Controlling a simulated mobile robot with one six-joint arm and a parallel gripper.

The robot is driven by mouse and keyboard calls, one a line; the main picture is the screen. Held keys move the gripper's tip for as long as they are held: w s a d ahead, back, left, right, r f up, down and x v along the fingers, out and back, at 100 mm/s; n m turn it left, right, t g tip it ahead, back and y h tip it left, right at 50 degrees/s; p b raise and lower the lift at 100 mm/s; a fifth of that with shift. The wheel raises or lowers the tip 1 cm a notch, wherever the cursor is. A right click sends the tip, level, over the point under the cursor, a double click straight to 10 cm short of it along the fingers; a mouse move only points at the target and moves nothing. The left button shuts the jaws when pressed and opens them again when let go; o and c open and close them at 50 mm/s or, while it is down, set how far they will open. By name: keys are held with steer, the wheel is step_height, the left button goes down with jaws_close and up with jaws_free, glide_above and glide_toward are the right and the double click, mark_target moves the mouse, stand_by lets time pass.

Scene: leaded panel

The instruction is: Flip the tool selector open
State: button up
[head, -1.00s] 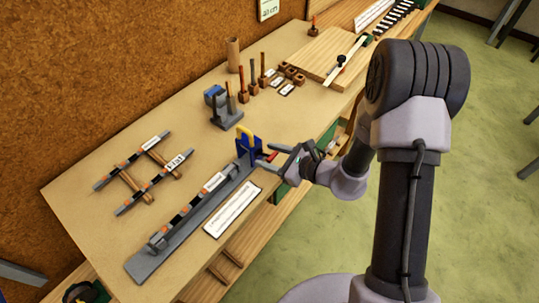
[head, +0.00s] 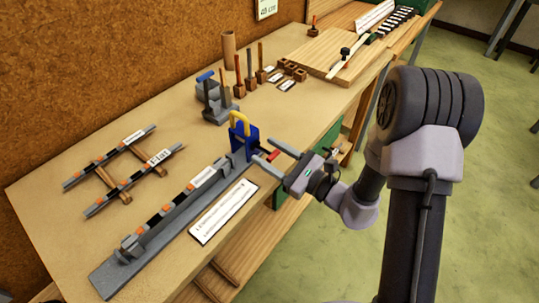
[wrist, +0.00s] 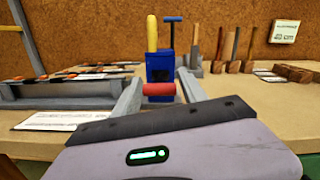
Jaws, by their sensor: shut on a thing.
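My gripper (head: 272,157) reaches in from the right, with one finger on each side of the red grip. In the wrist view the red grip (wrist: 158,89) lies across between both fingertips, in front of the blue block (wrist: 160,65). My gripper is shut on the red grip.
A white label (head: 223,211) lies along the bench's front edge. A grey stand (head: 222,108) with a blue-topped bar is behind the block, with upright wooden-handled tools (head: 250,70) beyond. Striped bars on wooden rests (head: 125,168) lie at left.

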steer(key=o, duration=1.3)
steer(key=p+v, duration=0.3)
steer(key=v, duration=1.4)
steer(key=shift+s+d+p, duration=0.15)
steer(key=shift+d+p, duration=0.05)
steer(key=shift+p, duration=0.1)
